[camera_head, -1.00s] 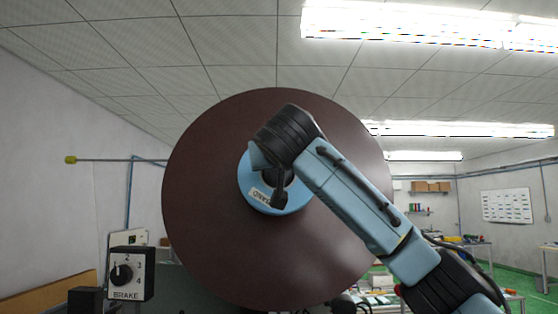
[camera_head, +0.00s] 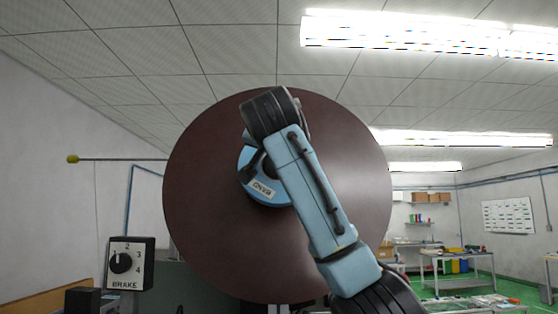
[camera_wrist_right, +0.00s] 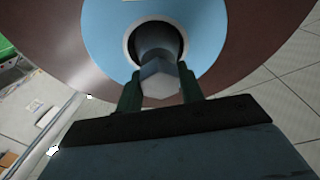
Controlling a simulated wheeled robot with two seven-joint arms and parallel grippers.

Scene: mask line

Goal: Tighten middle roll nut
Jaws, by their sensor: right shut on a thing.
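The large dark brown roll (camera_head: 350,190) faces me in the middle of the head view, with a light blue hub (camera_head: 247,188) at its centre. The hub has an upside-down label (camera_head: 262,188). In the right wrist view a grey hex nut (camera_wrist_right: 160,80) sits on a dark shaft inside the blue hub (camera_wrist_right: 105,30). My right gripper (camera_wrist_right: 158,76) is shut on the nut, one finger on each side. In the head view my right arm crosses the roll and hides part of the hub and the nut. My left gripper is not in view.
A brake box (camera_head: 131,263) with a numbered dial stands at the lower left. A rod with a yellow tip (camera_head: 73,159) reaches in behind the roll from the left. Workbenches (camera_head: 457,262) and shelves stand far back on the right, on green floor.

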